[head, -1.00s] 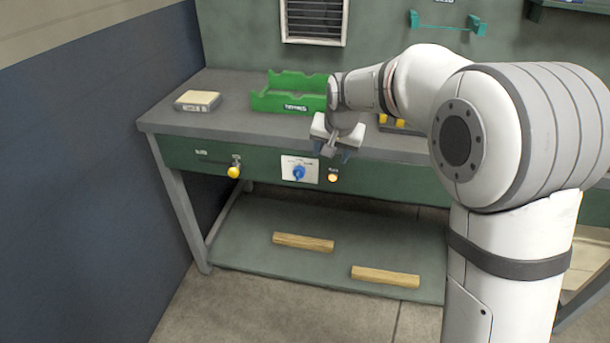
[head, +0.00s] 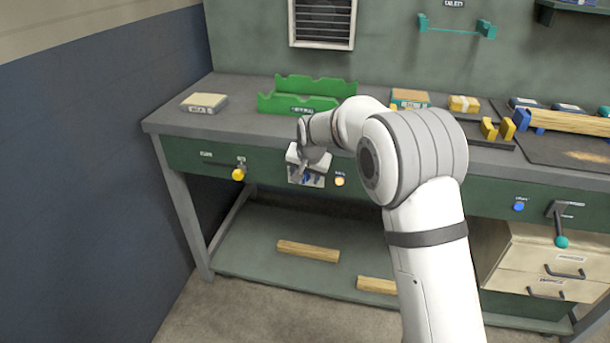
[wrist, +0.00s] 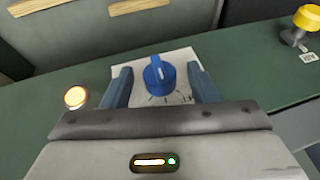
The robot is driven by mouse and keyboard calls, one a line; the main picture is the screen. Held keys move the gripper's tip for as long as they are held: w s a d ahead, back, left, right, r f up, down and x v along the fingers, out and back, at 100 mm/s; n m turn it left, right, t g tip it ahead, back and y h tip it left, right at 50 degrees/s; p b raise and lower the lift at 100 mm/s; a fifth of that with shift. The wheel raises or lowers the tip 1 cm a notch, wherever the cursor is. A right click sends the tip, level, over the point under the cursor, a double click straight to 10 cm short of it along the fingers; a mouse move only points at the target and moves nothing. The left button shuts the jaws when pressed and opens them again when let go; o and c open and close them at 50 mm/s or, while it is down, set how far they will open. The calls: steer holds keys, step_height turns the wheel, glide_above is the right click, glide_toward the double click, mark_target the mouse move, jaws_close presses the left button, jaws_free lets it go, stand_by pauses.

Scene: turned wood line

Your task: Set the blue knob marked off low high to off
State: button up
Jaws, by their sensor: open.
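The blue knob (wrist: 158,76) sits on a white plate (wrist: 180,58) on the green bench front, with a raised grip bar across its face. In the wrist view it lies between the two blue-grey fingers of my gripper (wrist: 160,86), which is open around it. I cannot tell how deep the fingers reach, and no contact shows. The plate's scale marks are partly in view, but its words are not readable. In the head view my gripper (head: 306,176) is in front of the plate and mostly hides the knob.
A yellow knob or lever (head: 238,174) is to the left on the bench front, and a lit amber button (head: 339,182) is just right of the plate. A green rack (head: 285,103) and a pale block (head: 204,103) stand on the bench top. Wood pieces (head: 308,251) lie on the lower shelf.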

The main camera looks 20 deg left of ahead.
steer(key=shift+c, duration=0.3)
steer(key=c, duration=0.9)
steer(key=shift+r+p, duration=0.1)
steer(key=shift+p, duration=0.35)
steer(key=shift+a+r+h+p, duration=0.1)
steer(key=shift+a+h+p, duration=0.15)
steer(key=shift+h+p, duration=0.8)
steer(key=shift+a+f+n+h+p, duration=0.2)
steer(key=shift+n+h+p, duration=0.35)
steer(key=shift+h, duration=1.05)
steer(key=shift+a+f+n+h+p, duration=0.15)
steer(key=shift+n+h+p, duration=0.35)
steer(key=shift+h, duration=1.05)
